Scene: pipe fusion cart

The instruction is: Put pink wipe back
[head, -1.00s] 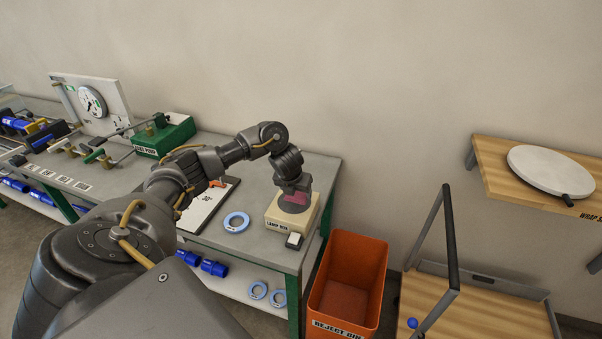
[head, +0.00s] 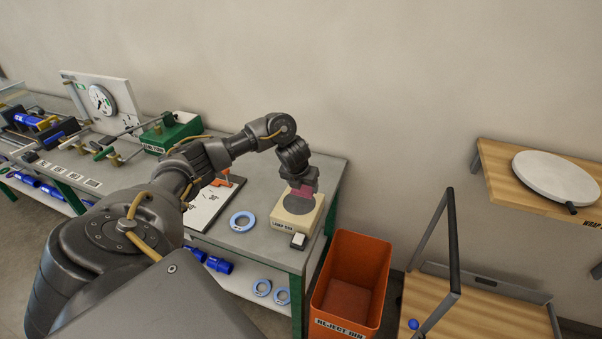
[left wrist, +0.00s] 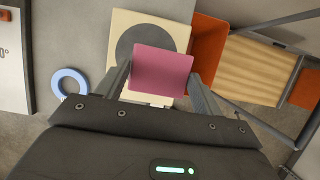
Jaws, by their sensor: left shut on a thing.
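The pink wipe (head: 302,193) is held by my left gripper (head: 300,190) above a cream box (head: 283,217) with a dark round top, whose label seems to read "LAMP BOX". In the left wrist view the wipe (left wrist: 162,70) sits between the two fingers, in front of the box's dark disc (left wrist: 135,42). The gripper hides part of the wipe in the head view. A gap seems to show between wipe and box, but its height is hard to tell. My right gripper is not in view.
A blue ring (head: 243,221) and a white board (head: 212,203) lie on the grey bench left of the box. An orange reject bin (head: 350,285) stands on the floor to the right. A wooden shelf (head: 510,190) with a white disc is farther right.

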